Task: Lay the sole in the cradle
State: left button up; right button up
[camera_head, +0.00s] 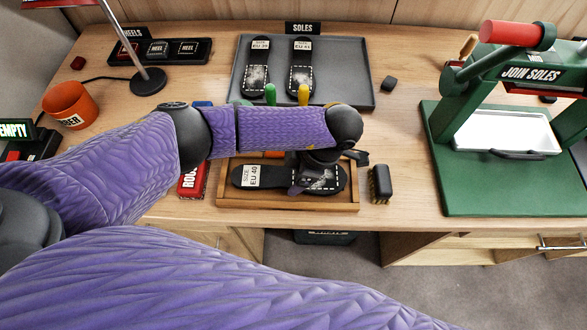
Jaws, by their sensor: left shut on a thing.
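A black sole (268,178) with a white "SIZE EU 40" label and a dashed outline lies lengthwise within the outline of a shallow wooden tray (290,206), which looks like the cradle. My left gripper (303,187) reaches down onto the sole's right half and is shut on it. My forearm and wrist hide the tray's back edge and part of the sole. I cannot tell whether the sole rests on the tray's floor or is just above it. My right gripper is not in view.
A grey tray (365,98) labelled SOLES holds two more soles. A green press (485,195) with a white tray (507,133) stands at right. A dark brush-like block (380,184) sits just right of the wooden tray. An orange cup (70,104) and lamp base (148,81) are at left.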

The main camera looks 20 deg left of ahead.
pick_arm(q)
jog(key=shift+f, duration=0.15)
jog(key=o, duration=1.2)
jog(key=shift+o, duration=0.2)
jog(key=shift+r, duration=0.25)
jog(key=p+v, duration=0.1)
jog(key=v, duration=1)
jog(key=shift+r, duration=0.3)
jog(key=shift+w+d, duration=0.1)
jog(key=shift+d, duration=0.05)
